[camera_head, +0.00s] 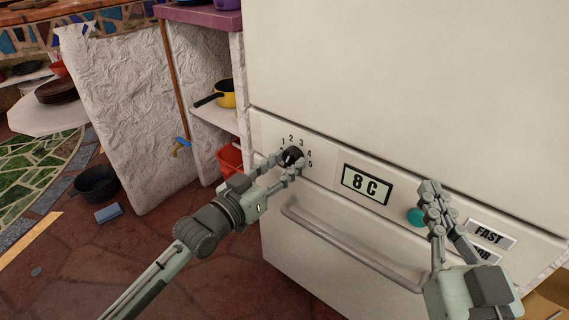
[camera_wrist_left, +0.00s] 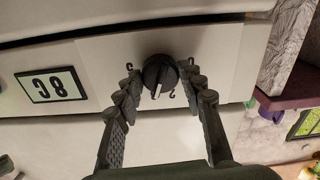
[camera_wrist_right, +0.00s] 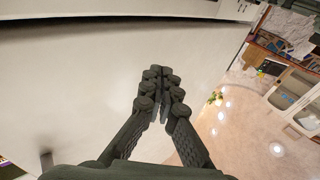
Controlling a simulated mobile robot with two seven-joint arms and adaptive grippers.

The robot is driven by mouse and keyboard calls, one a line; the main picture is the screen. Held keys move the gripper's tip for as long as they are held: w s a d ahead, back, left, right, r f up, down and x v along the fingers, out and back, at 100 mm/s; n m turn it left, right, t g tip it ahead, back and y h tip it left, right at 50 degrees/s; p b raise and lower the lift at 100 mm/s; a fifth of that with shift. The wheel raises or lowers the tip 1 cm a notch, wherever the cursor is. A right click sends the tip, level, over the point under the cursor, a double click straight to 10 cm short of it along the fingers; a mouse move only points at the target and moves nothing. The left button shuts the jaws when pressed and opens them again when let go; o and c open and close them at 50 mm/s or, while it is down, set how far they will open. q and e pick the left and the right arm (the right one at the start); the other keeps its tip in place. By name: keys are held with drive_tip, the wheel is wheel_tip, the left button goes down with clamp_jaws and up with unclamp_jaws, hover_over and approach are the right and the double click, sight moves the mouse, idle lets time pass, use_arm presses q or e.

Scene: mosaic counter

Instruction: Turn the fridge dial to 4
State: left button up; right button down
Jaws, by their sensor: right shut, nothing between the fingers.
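The black fridge dial (camera_head: 292,154) is on the white fridge's control strip, with numbers 1 to 5 around it. In the left wrist view the dial (camera_wrist_left: 158,72) has a white mark at its lower edge, toward the number side. The number it points at is hidden. My left gripper (camera_head: 286,163) has one finger on each side of the dial, very close to it. I cannot tell if they press on it. My right gripper (camera_head: 431,188) is shut and empty, in front of the strip beside a teal round button (camera_head: 416,217). It also shows in the right wrist view (camera_wrist_right: 160,72).
A display (camera_head: 367,184) reading 8 C is right of the dial. A long handle (camera_head: 345,247) runs below the strip. Labels, one reading FAST (camera_head: 489,235), are at the right. A shelf with a yellow pan (camera_head: 227,93) and a red container (camera_head: 230,159) stands left of the fridge.

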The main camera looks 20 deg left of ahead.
use_arm(q)
drive_tip(key=c, duration=0.5)
drive_tip(key=shift+r+m+p, duration=0.15)
drive_tip(key=shift+m+p, duration=0.95)
drive_tip(key=shift+p, duration=0.05)
drive_tip(key=shift+m+p, duration=0.6)
drive_tip(key=shift+m, duration=0.2)
use_arm(e)
drive_tip(key=s+d+f+g+h, duration=0.2)
drive_tip(key=d+f+g+h, duration=0.45)
drive_tip(key=f, duration=0.65)
use_arm(q)
drive_tip(key=shift+m+p, duration=0.7)
drive_tip(key=shift+m, duration=0.3)
drive_tip(key=shift+m+p, duration=0.5)
drive_tip(key=shift+m, duration=0.4)
use_arm(e)
drive_tip(key=s+d+f+m+g+h, duration=0.2)
drive_tip(key=s+d+f+g, duration=0.6)
drive_tip(key=s+d, duration=0.3)
drive_tip(key=shift+d, duration=0.35)
